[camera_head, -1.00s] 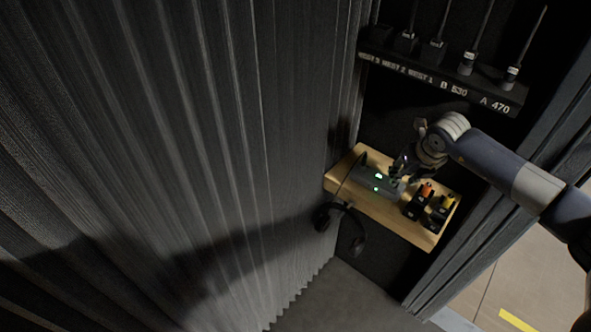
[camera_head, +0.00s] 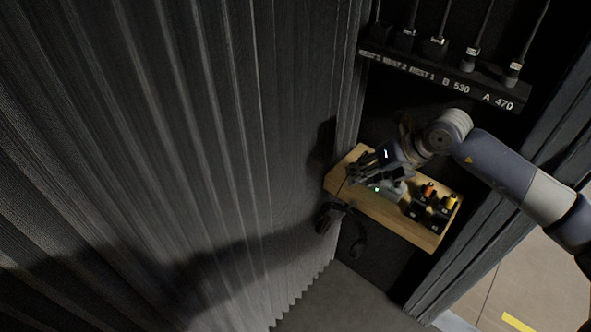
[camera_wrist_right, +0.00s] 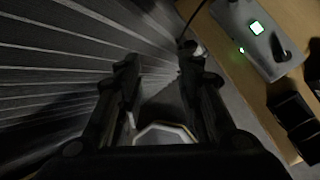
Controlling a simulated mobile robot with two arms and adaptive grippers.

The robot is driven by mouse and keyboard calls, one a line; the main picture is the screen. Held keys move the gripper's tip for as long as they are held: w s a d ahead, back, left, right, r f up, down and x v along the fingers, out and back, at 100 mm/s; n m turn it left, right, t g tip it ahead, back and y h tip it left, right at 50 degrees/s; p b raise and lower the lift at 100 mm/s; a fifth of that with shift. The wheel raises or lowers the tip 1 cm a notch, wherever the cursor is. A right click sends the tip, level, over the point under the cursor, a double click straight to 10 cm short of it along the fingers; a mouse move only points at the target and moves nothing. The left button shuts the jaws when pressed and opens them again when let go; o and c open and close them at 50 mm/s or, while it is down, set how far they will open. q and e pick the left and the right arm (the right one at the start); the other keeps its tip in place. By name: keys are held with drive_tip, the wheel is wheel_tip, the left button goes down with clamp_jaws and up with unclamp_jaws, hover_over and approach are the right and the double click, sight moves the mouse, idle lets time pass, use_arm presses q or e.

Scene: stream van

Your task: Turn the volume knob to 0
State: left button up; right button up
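The grey device (camera_head: 392,192) with green lights sits on the wooden shelf (camera_head: 375,207). My right gripper (camera_head: 356,172) is above its left part in the head view and covers much of it. In the right wrist view the device (camera_wrist_right: 240,22) is at the upper right, with a lit green display and a smaller green light. A dark upright part on it (camera_wrist_right: 278,47) may be the volume knob; its setting cannot be read. My right gripper (camera_wrist_right: 163,65) is open, its fingers apart with nothing between them, off to the left of the device. My left gripper is not in view.
Black blocks with orange and yellow tops (camera_head: 431,207) stand on the shelf right of the device. Headphones (camera_head: 341,226) hang at the shelf's front edge. A labelled black rack (camera_head: 440,80) is above. A dark ribbed curtain (camera_head: 200,150) closes off the left.

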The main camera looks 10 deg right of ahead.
drive_tip(key=s+a+r+y, duration=0.1)
drive_tip(key=a+r+y, duration=0.2)
drive_tip(key=a, duration=0.5)
drive_tip(key=s+a+r+t+y, duration=0.1)
drive_tip(key=s+a+r+y, duration=0.1)
drive_tip(key=a+y, duration=0.3)
drive_tip(key=shift+a+r+m+t, duration=0.35)
drive_tip(key=shift+a+r, duration=0.55)
drive_tip(key=shift+a, duration=1.05)
drive_tip(key=shift+s, duration=0.1)
